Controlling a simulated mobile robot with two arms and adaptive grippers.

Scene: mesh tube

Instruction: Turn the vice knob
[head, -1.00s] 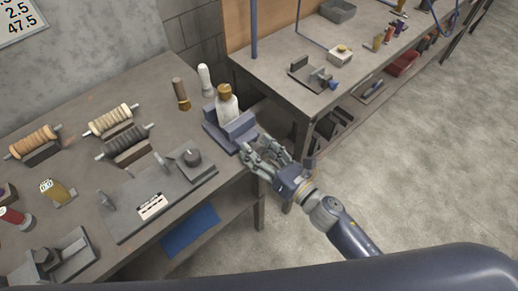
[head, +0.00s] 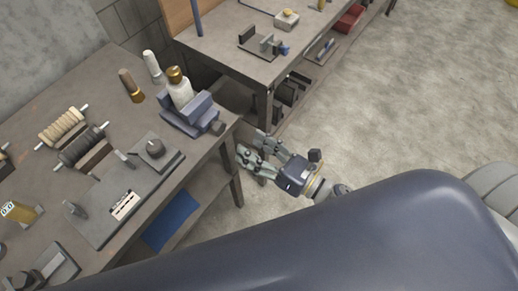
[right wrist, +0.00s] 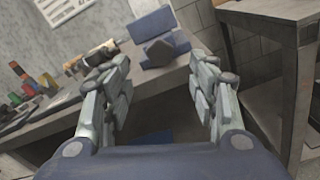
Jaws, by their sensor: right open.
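The blue-grey vice (head: 188,118) stands at the right end of the near workbench in the head view. Its dark knob (head: 217,128) sticks out from the side facing my right gripper. My right gripper (head: 250,148) is open and empty, off the bench edge and apart from the knob. In the right wrist view the vice (right wrist: 172,44) shows beyond the gap between the open fingers (right wrist: 163,75), with a faceted knob-like end (right wrist: 159,53) facing the camera. My left gripper is not in view.
A white bottle with a brown cap (head: 180,94) stands at the vice's far side. A brown-and-gold bottle (head: 131,86) and a white one (head: 153,68) are behind. A second bench (head: 235,62) stands beyond a gap. Open floor (head: 380,120) lies right.

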